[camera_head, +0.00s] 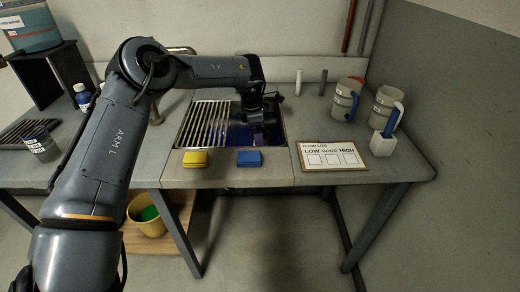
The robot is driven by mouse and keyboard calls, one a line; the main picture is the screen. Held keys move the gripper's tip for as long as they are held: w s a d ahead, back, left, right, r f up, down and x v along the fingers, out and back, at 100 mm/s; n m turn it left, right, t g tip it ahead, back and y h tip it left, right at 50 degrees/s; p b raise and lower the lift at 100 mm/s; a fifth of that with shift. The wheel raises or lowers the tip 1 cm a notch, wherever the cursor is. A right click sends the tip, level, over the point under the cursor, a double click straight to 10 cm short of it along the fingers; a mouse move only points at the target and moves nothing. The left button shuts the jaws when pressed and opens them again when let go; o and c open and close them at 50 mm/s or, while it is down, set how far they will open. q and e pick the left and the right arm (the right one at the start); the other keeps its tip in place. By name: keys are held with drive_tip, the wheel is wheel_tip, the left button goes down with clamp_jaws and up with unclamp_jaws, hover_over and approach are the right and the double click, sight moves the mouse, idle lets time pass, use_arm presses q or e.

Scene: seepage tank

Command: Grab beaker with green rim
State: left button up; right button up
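A small clear beaker (41,146) with a pale label and dark rim stands on the left of the bench. I cannot tell whether its rim is green. No green rim is clear on either. My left arm comes in from the left, and my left gripper (262,134) points down over the dark sink, apart from the beaker and jugs. Its fingers are too dark to read. My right gripper is not in view.
A slatted rack (205,122) covers the left part of the sink (284,133). A yellow sponge (195,159) and a blue sponge (248,159) lie at its front. A tank (31,36) stands back left.

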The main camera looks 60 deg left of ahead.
use_arm(q)
drive_tip(key=f+b, duration=0.2)
drive_tip(key=f, duration=0.1)
drive_tip(key=f+b, duration=0.1)
drive_tip(key=shift+w+d+f, duration=0.15)
drive_tip(key=shift+w+f, duration=0.15)
drive_tip(key=shift+f, duration=0.1)
drive_tip(key=shift+c, duration=0.3)
drive_tip(key=shift+r, duration=0.1)
drive_tip(key=c, duration=1.1)
drive_tip(key=shift+r, duration=0.15)
